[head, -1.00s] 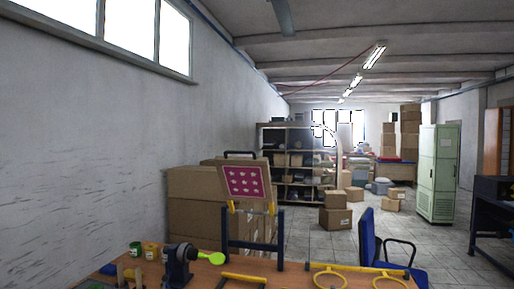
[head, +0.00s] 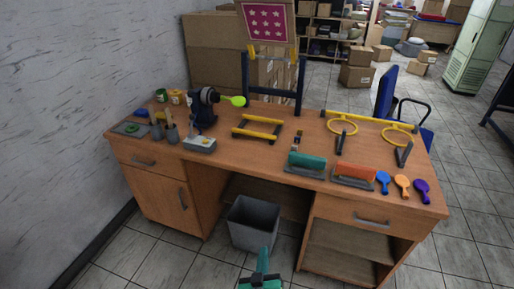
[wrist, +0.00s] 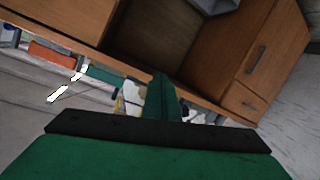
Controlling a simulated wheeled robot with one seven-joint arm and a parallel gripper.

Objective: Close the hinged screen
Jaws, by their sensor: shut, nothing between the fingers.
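The hinged screen (head: 265,22) is a pink panel with white star shapes in a light frame, raised upright at the top of the head view. Its dark blue stand (head: 273,92) with yellow hinge parts is at the back of the wooden desk (head: 245,150). The top of the screen is cut off by the picture edge. My gripper (head: 262,262) is low in front of the desk, far from the screen. In the wrist view my green gripper fingers (wrist: 161,98) are together and empty. The screen is not recognisable in the wrist view.
On the desk are a blue machine with a lime balloon (head: 236,101), a yellow-barred frame (head: 258,128), teal and orange squeegees (head: 306,164), yellow rings (head: 342,127) and coloured paddles (head: 402,182). A grey bin (head: 252,222) stands below. A blue chair (head: 387,92) is behind.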

